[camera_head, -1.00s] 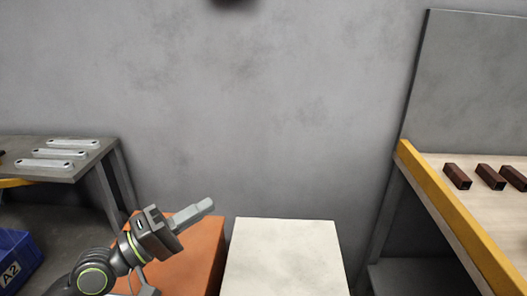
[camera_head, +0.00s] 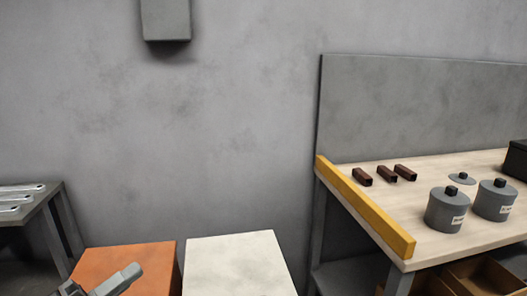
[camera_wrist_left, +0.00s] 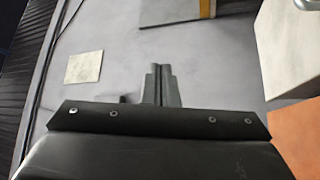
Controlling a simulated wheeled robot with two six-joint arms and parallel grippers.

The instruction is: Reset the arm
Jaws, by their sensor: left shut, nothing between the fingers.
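My left gripper (camera_head: 122,279) shows at the bottom left of the head view, in front of the orange block top (camera_head: 125,262). Its fingers are together with nothing between them. In the left wrist view the closed fingers (camera_wrist_left: 161,84) point out over the grey floor. My right gripper is in neither view. Galvanized brackets (camera_head: 18,198) lie on the grey table (camera_head: 50,190) at the left edge of the head view, partly cut off.
A pale block (camera_head: 238,262) stands right of the orange one. At right, a workbench (camera_head: 400,222) with a yellow edge rail (camera_head: 365,206) holds brown square tubes (camera_head: 387,174) and grey lidded canisters (camera_head: 446,210). A grey box (camera_head: 166,20) hangs on the wall.

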